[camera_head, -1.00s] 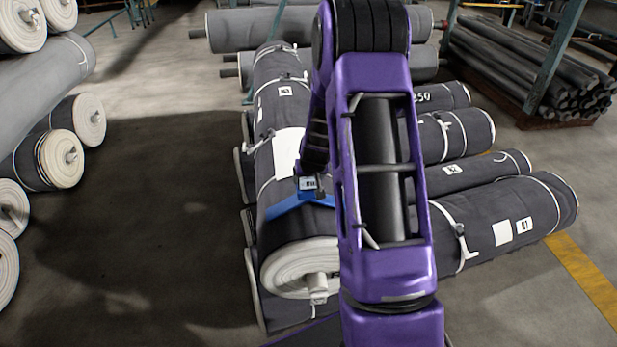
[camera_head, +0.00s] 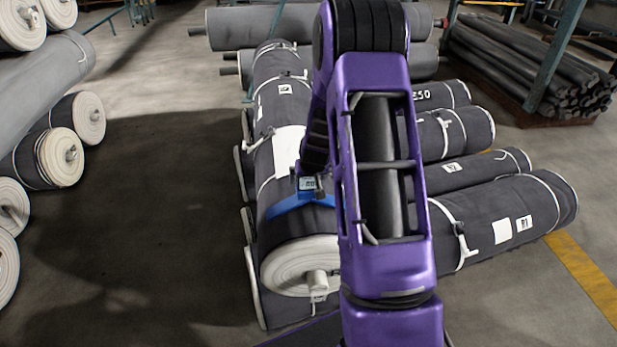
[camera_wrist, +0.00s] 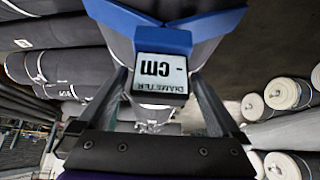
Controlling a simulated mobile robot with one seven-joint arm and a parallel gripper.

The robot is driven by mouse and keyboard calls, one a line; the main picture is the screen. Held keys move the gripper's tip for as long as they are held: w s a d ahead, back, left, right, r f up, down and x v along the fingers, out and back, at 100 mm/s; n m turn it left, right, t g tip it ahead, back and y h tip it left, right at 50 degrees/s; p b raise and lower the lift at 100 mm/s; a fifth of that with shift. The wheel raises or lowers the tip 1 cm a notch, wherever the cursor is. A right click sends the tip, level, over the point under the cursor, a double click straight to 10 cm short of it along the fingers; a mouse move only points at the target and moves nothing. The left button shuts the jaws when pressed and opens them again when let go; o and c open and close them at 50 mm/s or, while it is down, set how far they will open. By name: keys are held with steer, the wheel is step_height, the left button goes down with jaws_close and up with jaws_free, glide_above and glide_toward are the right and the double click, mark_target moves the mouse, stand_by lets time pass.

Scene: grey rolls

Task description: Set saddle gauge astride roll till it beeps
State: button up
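The saddle gauge is blue with a wide V shape and a small display. In the head view its blue arms (camera_head: 287,205) span the top of the dark grey roll (camera_head: 283,225) near its pale near end. I cannot tell whether they touch the cloth. In the wrist view the gauge (camera_wrist: 215,22) straddles the roll, and its display reads a dash, "cm" and "DIAMETER", upside down. My gripper (camera_wrist: 162,95) has one finger on each side of the display housing and is shut on the gauge. My arm hides the gauge's right end in the head view.
Several grey rolls (camera_head: 500,225) lie to the right of this roll, and others sit beneath it. A stack of rolls (camera_head: 50,160) stands at the left. Dark poles (camera_head: 520,65) lie at the back right. The floor (camera_head: 165,215) between the left stack and the roll is clear.

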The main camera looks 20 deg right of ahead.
steer(key=shift+r, duration=0.1)
steer(key=p+v, duration=0.2)
steer(key=v, duration=1.5)
steer(key=shift+p, duration=0.4)
steer(key=shift+r, duration=0.15)
